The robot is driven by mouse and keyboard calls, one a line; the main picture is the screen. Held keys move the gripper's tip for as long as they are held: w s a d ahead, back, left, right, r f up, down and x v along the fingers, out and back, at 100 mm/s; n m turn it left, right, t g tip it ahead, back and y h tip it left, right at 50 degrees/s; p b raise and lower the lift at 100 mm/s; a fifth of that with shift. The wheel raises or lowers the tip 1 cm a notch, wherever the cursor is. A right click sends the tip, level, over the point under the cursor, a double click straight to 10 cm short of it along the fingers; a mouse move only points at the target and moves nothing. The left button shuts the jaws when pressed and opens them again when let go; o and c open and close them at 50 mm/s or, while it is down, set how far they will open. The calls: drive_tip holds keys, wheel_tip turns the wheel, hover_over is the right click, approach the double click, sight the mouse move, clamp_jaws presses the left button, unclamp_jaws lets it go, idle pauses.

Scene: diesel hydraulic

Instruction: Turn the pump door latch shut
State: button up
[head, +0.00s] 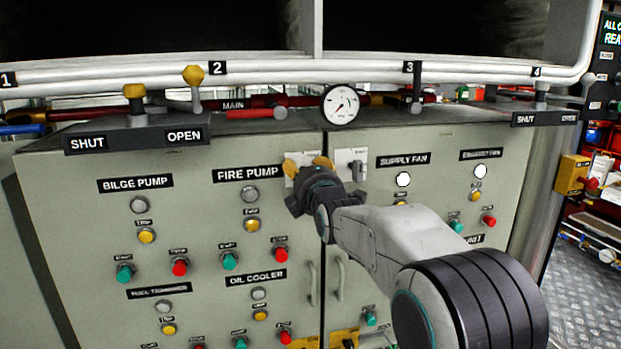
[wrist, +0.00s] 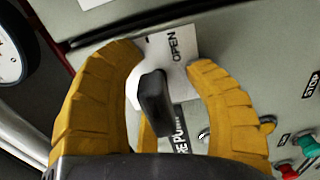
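The pump door latch is a black lever (wrist: 153,98) on a white plate marked OPEN (wrist: 176,47), seen in the wrist view. It lies between the two yellow fingers of my gripper (wrist: 165,60), which are open with gaps on both sides of the lever. In the head view my gripper (head: 308,163) is at the top right corner of the pale green pump door (head: 90,220), beside the FIRE PUMP label. There the gripper hides the lever, and only part of its white plate (head: 291,181) shows.
A second latch (head: 358,170) on a white plate sits close to the right, on the fan door. A round gauge (head: 340,104) and a red MAIN pipe (head: 265,102) are above. Door handles (head: 312,284), buttons and lamps are below.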

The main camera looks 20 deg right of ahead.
drive_tip(key=shift+s+r, duration=0.1)
drive_tip(key=shift+r, duration=0.2)
drive_tip(key=shift+s+f+b, duration=0.2)
drive_tip(key=shift+s+b, duration=0.2)
drive_tip(key=shift+b, duration=0.4)
drive_tip(key=shift+s+b, duration=0.65)
drive_tip(key=shift+s, duration=0.35)
drive_tip(key=shift+c, duration=0.3)
drive_tip(key=shift+f, duration=0.25)
clamp_jaws()
drive_tip(key=shift+o, duration=0.8)
unclamp_jaws()
drive_tip(key=shift+f, duration=0.1)
drive_tip(key=shift+o, duration=0.6)
